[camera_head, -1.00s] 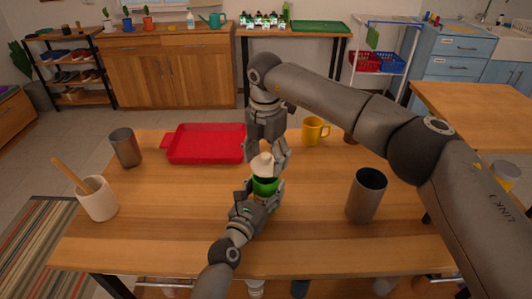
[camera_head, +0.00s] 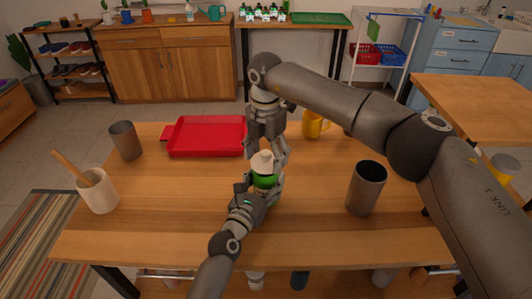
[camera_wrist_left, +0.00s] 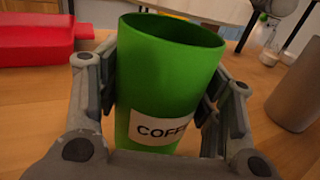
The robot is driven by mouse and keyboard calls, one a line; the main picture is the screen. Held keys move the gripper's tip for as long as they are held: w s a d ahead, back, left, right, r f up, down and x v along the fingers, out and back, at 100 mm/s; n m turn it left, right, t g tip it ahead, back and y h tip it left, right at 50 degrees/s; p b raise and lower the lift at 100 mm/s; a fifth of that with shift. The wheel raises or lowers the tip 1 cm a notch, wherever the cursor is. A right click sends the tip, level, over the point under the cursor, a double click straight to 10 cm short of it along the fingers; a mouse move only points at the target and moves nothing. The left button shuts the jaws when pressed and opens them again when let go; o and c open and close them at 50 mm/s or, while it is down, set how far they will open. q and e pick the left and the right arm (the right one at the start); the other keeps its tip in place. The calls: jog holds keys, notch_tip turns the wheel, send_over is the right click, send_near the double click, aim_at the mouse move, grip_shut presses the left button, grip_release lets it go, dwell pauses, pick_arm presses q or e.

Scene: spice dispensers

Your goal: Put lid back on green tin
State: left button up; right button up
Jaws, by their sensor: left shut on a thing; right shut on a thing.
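The green tin (camera_head: 265,184) stands upright near the middle of the table, held in my left gripper (camera_head: 262,192). In the left wrist view the tin (camera_wrist_left: 165,85) is open at the top, with a white label on its side, and my left gripper's fingers (camera_wrist_left: 165,90) close on both sides of it. The cream lid (camera_head: 263,161) with a knob is between the fingers of my right gripper (camera_head: 266,155), directly above the tin. The lid is not visible in the left wrist view. Whether it touches the tin's rim is unclear in the head view.
A red tray (camera_head: 207,153) lies behind left, and a yellow mug (camera_head: 313,125) behind right. A dark metal cup (camera_head: 367,190) stands right of the tin, another (camera_head: 125,141) at far left. A cream pot (camera_head: 99,196) holds a wooden utensil. The front left table is clear.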

jog(key=shift+f, duration=0.6)
dwell(0.3)
jog(key=o, duration=1)
jog(key=shift+c, duration=0.2)
notch_tip(320, 180, up, 12)
pick_arm(q)
jog(key=o, duration=1.5)
jog(key=shift+s, duration=0.1)
